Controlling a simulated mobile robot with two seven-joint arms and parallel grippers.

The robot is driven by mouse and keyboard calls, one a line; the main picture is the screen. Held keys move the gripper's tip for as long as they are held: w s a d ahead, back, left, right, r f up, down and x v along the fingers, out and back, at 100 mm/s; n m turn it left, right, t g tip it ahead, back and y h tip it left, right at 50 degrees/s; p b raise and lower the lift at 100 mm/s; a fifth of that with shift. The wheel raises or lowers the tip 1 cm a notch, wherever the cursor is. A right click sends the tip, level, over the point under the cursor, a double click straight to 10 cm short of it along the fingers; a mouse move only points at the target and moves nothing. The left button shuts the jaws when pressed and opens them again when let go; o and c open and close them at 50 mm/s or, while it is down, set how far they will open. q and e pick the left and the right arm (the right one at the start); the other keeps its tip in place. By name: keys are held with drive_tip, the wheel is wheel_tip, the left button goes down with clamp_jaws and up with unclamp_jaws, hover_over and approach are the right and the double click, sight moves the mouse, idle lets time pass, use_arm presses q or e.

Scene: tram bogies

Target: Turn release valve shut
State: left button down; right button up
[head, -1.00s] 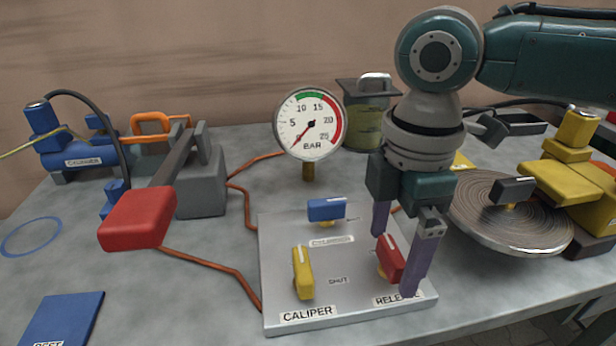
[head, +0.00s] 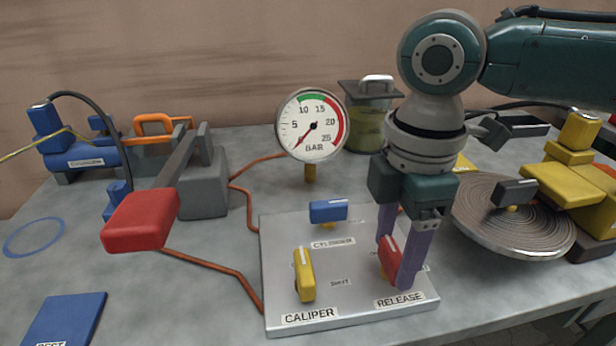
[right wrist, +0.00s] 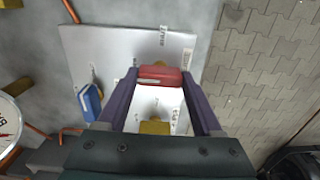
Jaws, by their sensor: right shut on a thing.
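The red release valve handle (head: 389,257) stands on the grey valve plate (head: 360,315), above the RELEASE label. My right gripper (head: 396,268) points down over it and is shut on the red handle, with one purple finger at each end. In the right wrist view the red handle (right wrist: 160,77) spans the gap between the fingers. A yellow caliper handle (head: 304,274) and a blue cylinder handle (head: 328,210) stand on the same plate. The pressure gauge (head: 312,125) has its needle low on the scale. My left gripper does not show.
A red-ended pump lever (head: 141,220) juts forward at left. A round grooved disc with yellow caliper parts (head: 512,215) stands close on the right. A fluid pot (head: 369,125) is at the back. A blue card (head: 66,318) lies front left.

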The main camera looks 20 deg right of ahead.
drive_tip(key=shift+r+m+p, duration=0.15)
drive_tip(key=shift+m+p, duration=0.15)
drive_tip(key=shift+p, duration=0.25)
drive_tip(key=m+p, duration=0.5)
drive_tip(key=p, duration=0.2)
drive_tip(key=shift+a+r, duration=0.1)
drive_tip(key=shift+r, duration=0.05)
drive_tip(key=shift+m+p, duration=0.8)
drive_tip(key=shift+m, duration=0.3)
drive_tip(key=m+p, duration=0.1)
drive_tip(key=m, duration=0.1)
drive_tip(key=shift+m+p, duration=0.4)
drive_tip(key=m+p, duration=0.1)
drive_tip(key=m, duration=0.1)
drive_tip(key=shift+m, duration=0.3)
drive_tip(key=shift+f+m+p, duration=0.2)
drive_tip(key=shift+m+p, duration=0.45)
drive_tip(key=shift+m, duration=0.55)
drive_tip(key=shift+m+p, duration=0.35)
drive_tip(key=shift+m, duration=0.75)
drive_tip(key=shift+f, duration=0.1)
